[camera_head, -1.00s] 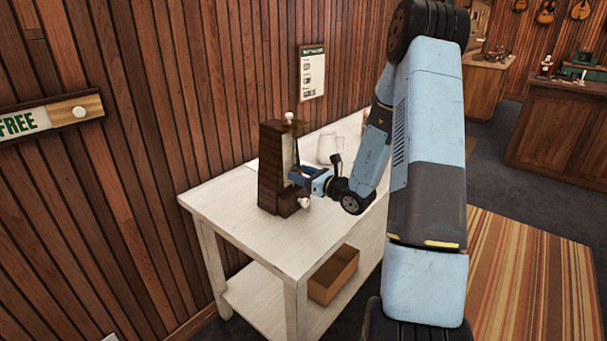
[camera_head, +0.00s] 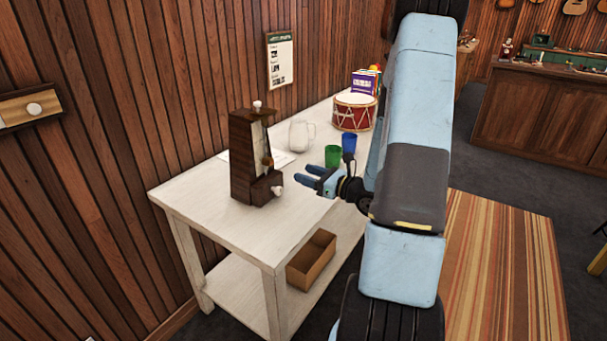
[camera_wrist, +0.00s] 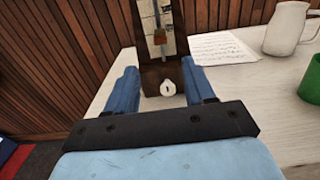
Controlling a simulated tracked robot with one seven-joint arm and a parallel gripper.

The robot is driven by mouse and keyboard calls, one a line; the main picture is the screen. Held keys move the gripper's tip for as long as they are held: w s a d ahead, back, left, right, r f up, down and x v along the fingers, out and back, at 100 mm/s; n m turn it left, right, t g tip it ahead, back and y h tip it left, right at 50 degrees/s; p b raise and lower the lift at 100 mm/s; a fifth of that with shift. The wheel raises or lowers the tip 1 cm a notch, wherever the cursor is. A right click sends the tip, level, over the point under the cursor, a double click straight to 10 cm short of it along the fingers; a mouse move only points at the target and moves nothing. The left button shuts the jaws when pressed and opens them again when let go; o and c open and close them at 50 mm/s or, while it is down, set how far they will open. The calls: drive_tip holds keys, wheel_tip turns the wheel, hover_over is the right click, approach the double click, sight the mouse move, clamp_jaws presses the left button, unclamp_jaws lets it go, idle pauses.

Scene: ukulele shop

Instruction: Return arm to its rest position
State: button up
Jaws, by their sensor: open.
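My gripper (camera_head: 311,180) is open, its two blue fingers apart with nothing between them. It is over the white table, to the right of a dark wooden metronome (camera_head: 242,165) and apart from it. In the wrist view my gripper (camera_wrist: 157,85) points toward the metronome (camera_wrist: 150,40), whose white knob shows beyond the fingertips. My light blue arm stands upright in the right half of the head view and hides part of the table behind it.
A cardboard box (camera_head: 311,258) sits on the lower shelf. A wooden wall (camera_head: 130,90) stands behind. A striped rug (camera_head: 500,270) lies at right.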

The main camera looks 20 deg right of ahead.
idle(0.4)
drive_tip(key=s+a+r+n+g+y, duration=0.1)
drive_tip(key=s+a+r+n+g, duration=0.55)
drive_tip(key=a+n, duration=0.25)
drive_tip(key=s+a+r+n+g+y, duration=0.1)
drive_tip(key=s+a+r+n+g, duration=0.4)
drive_tip(key=s+a+n+g, duration=0.3)
drive_tip(key=s+d+r+n+t+h, duration=0.4)
drive_tip(key=s+d+r+n+h, duration=0.1)
drive_tip(key=s+r+n+h, duration=0.6)
drive_tip(key=shift+d+n+t, duration=0.3)
drive_tip(key=shift+n+t, duration=0.05)
drive_tip(key=shift+n, duration=0.55)
idle(2.0)
